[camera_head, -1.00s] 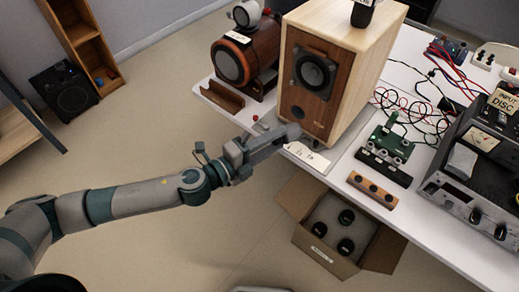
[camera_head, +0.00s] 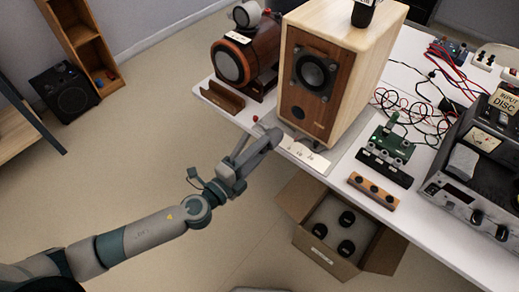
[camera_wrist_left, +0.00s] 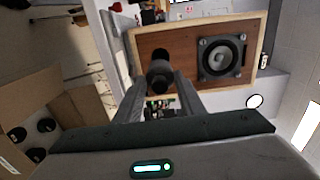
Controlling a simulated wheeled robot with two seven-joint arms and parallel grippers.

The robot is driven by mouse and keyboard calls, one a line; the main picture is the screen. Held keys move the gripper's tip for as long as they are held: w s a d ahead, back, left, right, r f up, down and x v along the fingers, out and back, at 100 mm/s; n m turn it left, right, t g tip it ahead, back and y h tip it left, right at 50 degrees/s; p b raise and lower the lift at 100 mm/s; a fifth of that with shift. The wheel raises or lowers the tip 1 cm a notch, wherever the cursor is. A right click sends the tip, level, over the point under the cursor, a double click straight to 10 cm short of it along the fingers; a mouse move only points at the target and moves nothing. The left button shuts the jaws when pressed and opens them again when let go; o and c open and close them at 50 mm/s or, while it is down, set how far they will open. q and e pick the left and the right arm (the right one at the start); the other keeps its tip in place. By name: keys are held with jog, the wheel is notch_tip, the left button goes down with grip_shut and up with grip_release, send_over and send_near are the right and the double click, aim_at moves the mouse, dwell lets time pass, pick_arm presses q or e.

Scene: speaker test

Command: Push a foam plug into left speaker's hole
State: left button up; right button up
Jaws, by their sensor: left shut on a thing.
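A wooden speaker box (camera_head: 340,55) stands on the table, with a round driver (camera_head: 314,70) and a dark port hole (camera_head: 298,112) below it. Its front also fills the upper part of the left wrist view (camera_wrist_left: 188,45). My left gripper (camera_head: 274,137) is in front of and below the speaker, apart from it, near the table's front edge. In the left wrist view its fingers are shut on a dark cylindrical foam plug (camera_wrist_left: 159,76). My right gripper is not in view.
A round-drum speaker (camera_head: 232,65) stands left of the box, with a wooden rack (camera_head: 222,97) before it. A white card (camera_head: 304,154) lies by the table edge. An open carton (camera_head: 310,245) with dark round items stands below. A green board (camera_head: 393,143) and cables lie right.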

aim_at(280, 130)
pick_arm(q)
jog(key=shift+w+d, duration=0.1)
jog(key=shift+w, duration=0.05)
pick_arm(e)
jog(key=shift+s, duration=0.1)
pick_arm(q)
jog(key=shift+x, duration=1.7)
jog(key=shift+p+x, duration=0.3)
jog(key=shift+x, duration=0.5)
jog(key=shift+w+d, duration=0.35)
jog(key=shift+w, duration=0.15)
jog(key=shift+w+d, duration=0.35)
jog(key=shift+w, duration=0.05)
jog(key=shift+w+d, duration=0.4)
jog(key=shift+w, duration=0.2)
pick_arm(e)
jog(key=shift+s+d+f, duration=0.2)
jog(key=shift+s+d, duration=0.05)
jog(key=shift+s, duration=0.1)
pick_arm(q)
jog(key=shift+w, duration=0.2)
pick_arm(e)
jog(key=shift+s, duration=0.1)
